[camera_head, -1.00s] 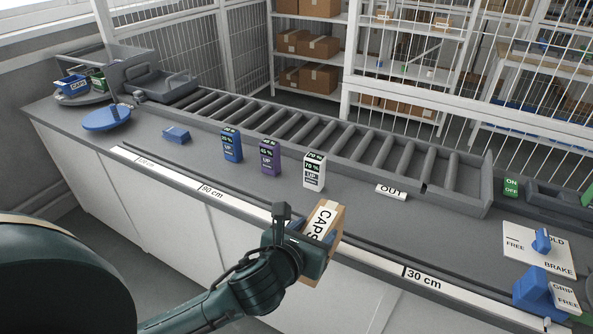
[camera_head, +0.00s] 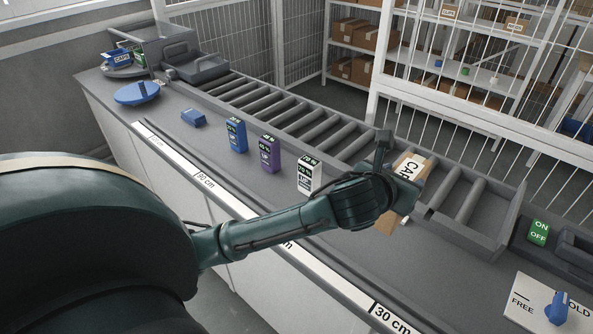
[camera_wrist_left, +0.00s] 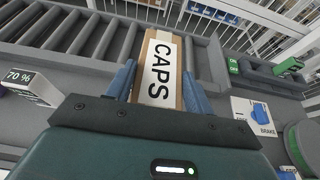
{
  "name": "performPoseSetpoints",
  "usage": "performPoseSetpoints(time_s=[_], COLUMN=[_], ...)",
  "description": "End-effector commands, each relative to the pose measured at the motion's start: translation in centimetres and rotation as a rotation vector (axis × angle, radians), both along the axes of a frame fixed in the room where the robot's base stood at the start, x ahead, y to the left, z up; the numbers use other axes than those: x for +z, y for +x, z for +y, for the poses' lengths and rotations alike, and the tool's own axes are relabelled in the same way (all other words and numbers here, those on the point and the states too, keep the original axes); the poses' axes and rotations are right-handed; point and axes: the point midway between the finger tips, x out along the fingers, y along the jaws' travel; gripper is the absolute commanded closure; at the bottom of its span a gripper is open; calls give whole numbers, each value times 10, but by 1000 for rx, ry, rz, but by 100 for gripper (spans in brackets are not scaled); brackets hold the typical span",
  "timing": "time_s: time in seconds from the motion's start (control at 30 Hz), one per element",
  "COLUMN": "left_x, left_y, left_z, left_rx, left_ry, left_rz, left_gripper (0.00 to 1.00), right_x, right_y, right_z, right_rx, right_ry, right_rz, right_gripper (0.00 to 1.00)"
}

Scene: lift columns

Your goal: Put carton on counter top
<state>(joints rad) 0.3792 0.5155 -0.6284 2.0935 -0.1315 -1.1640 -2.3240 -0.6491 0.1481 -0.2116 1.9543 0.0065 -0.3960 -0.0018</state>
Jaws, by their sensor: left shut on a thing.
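The carton (camera_head: 411,170) is a brown box with a white CAPS label. My left gripper (camera_head: 403,192) is shut on it, and in the left wrist view the carton (camera_wrist_left: 159,70) stands between the two blue fingers (camera_wrist_left: 160,88). In the head view the carton is over the grey counter top (camera_head: 440,275), by the front edge of the roller conveyor. My wrist hides part of it. I cannot tell whether its bottom touches the counter. My right gripper is not in view.
White (camera_head: 309,175), purple (camera_head: 270,154) and blue (camera_head: 236,135) small boxes stand left of my gripper. The roller conveyor (camera_head: 290,118) runs behind.

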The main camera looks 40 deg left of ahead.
Motion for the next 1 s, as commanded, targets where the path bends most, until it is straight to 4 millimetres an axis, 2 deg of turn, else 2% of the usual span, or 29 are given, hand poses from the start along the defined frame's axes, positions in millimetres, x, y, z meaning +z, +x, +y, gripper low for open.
performPoseSetpoints(time_s=[0.2, 0.5, 0.67, 0.87, 1.0], left_x=[-1, -52, -66, -93, -97], left_y=[2, 1, 1, 1, 2], left_z=[0, 0, 0, 0, 0], left_rx=[1, -1, 0, 0, 0], left_ry=[1, 0, -1, 0, 1], left_rz=[-1, 1, -1, 0, -5], left_gripper=[97, 97, 97, 97, 97], right_x=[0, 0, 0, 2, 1], right_y=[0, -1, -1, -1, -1], right_z=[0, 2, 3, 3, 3], right_rx=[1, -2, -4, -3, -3], right_ry=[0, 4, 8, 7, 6], right_rz=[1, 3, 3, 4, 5], right_gripper=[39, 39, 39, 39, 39])
